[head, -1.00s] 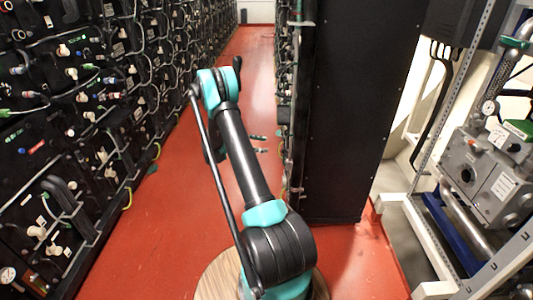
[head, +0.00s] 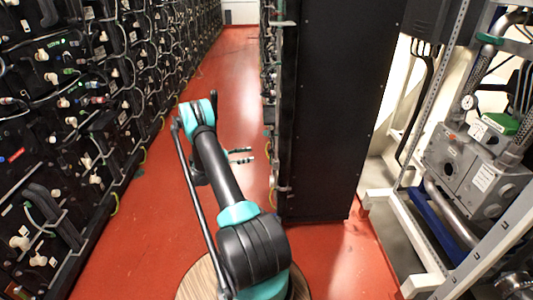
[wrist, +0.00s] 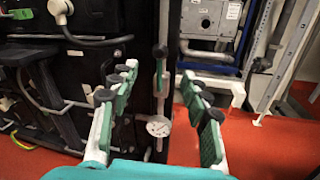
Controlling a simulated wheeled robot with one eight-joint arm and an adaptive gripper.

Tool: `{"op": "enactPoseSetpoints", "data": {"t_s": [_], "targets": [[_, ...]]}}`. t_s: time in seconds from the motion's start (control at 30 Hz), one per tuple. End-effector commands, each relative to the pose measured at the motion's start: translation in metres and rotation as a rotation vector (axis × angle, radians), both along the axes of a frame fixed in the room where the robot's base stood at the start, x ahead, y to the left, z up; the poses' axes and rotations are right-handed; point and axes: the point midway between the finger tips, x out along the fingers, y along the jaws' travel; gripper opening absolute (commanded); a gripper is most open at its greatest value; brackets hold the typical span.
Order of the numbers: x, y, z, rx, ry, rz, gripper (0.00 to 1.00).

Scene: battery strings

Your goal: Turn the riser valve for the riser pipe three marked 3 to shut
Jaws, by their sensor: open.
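My gripper (head: 240,156) is out in the aisle beside the left edge of the tall black cabinet, small in the head view. In the wrist view my gripper (wrist: 160,92) is open, with its green fingers spread and nothing between them. Between the fingers, farther off, stands a slim vertical pipe (wrist: 162,85) with a dark green handle-like part (wrist: 160,51) and a round white gauge (wrist: 158,126). I cannot tell whether this is riser pipe three or its valve, as no mark 3 is readable. In the head view a pipe (head: 281,90) runs along the cabinet's edge.
The black cabinet (head: 335,110) stands to the right of my arm. Battery racks (head: 70,100) with cables line the left. A grey machine (head: 470,165) with a gauge (head: 467,102) sits in a metal frame at right. The red floor (head: 228,60) is clear along the aisle.

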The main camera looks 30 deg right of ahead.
Motion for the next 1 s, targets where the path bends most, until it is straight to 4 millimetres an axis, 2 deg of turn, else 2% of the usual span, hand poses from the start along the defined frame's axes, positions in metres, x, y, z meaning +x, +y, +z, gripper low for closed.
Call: {"op": "enactPoseSetpoints", "data": {"t_s": [0.3,0.5,0.7,0.97,1.0], "targets": [[-0.023,-0.06,0.0,0.001,0.0,-0.003,0.47],[-0.032,-0.085,0.0,0.0,0.0,-0.001,0.47],[-0.035,-0.096,0.0,0.001,0.0,0.0,0.47],[-0.035,-0.096,0.0,0.001,0.0,0.0,0.47],[-0.035,-0.096,0.0,0.001,0.0,0.0,0.43]]}}
